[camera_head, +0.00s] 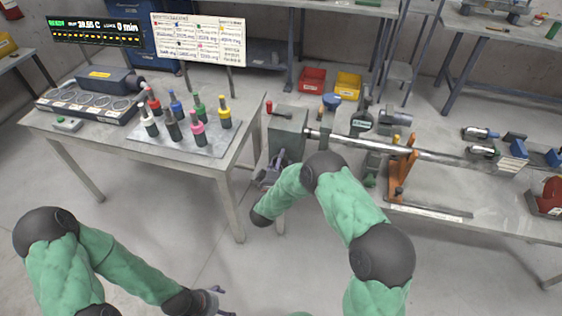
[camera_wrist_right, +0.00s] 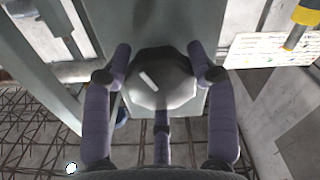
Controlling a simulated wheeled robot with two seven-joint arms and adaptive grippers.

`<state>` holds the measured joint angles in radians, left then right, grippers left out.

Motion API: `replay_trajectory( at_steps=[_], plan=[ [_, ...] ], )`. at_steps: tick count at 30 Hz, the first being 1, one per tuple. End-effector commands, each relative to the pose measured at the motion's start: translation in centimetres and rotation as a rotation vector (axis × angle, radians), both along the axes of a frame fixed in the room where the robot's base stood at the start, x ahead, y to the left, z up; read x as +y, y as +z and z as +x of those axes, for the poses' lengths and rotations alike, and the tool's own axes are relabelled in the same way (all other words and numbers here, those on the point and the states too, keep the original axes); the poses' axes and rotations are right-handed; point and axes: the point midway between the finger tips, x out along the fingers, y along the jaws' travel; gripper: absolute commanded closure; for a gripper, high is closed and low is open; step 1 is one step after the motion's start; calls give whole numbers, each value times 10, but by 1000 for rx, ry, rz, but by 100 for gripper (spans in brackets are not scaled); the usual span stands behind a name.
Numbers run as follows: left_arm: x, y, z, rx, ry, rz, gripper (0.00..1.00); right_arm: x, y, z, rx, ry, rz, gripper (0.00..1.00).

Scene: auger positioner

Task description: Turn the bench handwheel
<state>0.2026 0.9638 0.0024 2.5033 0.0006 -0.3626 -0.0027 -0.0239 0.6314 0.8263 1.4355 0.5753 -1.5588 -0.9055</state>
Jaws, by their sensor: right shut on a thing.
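The handwheel (camera_wrist_right: 172,92) is a grey, many-sided knob with a white mark, seen in the right wrist view on the face of a grey-green housing. The housing (camera_head: 288,134) stands at the left end of the bench in the head view, where my gripper hides the handwheel. My right gripper (camera_head: 271,172) is at the housing's near side. In the wrist view its purple fingers lie on the left, right and below the knob, shut on it. The knob's white mark tilts, upper end to the left. My left gripper (camera_head: 212,299) is low over the floor, away from the bench; its opening is unclear.
A long metal shaft (camera_head: 400,145) runs right from the housing, past an orange stand (camera_head: 402,172). A table at left holds several coloured bottles on a tray (camera_head: 190,144). The bench's front edge (camera_head: 470,230) lies beside my right arm. Open floor lies between the arms.

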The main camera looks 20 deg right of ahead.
Motion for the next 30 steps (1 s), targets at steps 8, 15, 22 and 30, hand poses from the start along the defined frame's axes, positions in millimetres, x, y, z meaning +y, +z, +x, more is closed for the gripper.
replay_trajectory(
  at_steps=[8, 15, 22, 30],
  plan=[
    [0, 0, 0, 0, 0, 0, 19, 0, -6, -3, 13, 0, 3, 18],
    [0, 0, 0, 0, 0, 0, 19, 2, -4, -4, 8, 1, 2, 18],
    [0, 0, 0, 0, 0, 0, 19, 20, -3, -29, 8, 3, 1, 18],
    [0, 0, 0, 0, 0, 0, 19, 50, -4, -73, 11, 4, 1, 18]
  ],
)
